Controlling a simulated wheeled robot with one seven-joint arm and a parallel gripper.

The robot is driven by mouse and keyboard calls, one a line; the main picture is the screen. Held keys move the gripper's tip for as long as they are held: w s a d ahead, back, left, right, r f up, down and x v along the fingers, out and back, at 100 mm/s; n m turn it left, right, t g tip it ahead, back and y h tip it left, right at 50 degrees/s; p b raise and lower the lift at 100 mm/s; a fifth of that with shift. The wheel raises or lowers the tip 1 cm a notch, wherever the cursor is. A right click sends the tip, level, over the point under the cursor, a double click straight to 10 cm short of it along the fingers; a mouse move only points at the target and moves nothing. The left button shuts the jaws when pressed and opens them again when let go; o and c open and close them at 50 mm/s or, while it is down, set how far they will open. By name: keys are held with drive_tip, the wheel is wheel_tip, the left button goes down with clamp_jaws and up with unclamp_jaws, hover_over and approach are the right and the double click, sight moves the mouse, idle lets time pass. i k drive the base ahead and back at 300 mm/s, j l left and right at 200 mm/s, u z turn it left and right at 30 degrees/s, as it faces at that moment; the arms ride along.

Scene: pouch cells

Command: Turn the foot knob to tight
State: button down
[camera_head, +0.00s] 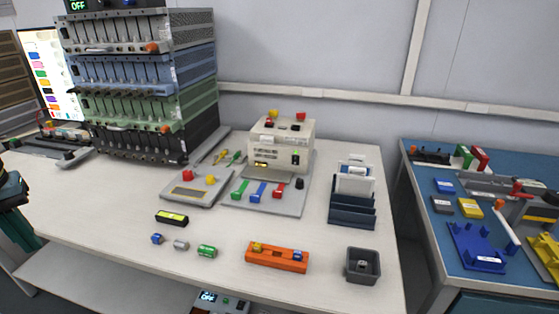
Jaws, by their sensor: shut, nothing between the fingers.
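No part here is clearly marked as the foot knob, and I cannot tell which one it is. A small black knob-like part (299,184) stands on the grey base plate (262,207) in front of the cream device (281,146). Orange knobs show at the lower right of the grey rack unit (152,47) and the green rack unit (165,128). Whether any of them is tight is too small to tell.
Red, blue and green levers lie on the base plate. A blue-topped bench (420,185) is at right. The table's front left is clear.

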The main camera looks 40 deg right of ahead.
sight(299, 182)
drive_tip(key=l+z, duration=0.15)
drive_tip(key=z, duration=0.35)
drive_tip(key=k+l+z, duration=0.1)
drive_tip(key=z, duration=0.35)
drive_tip(key=l, duration=0.1)
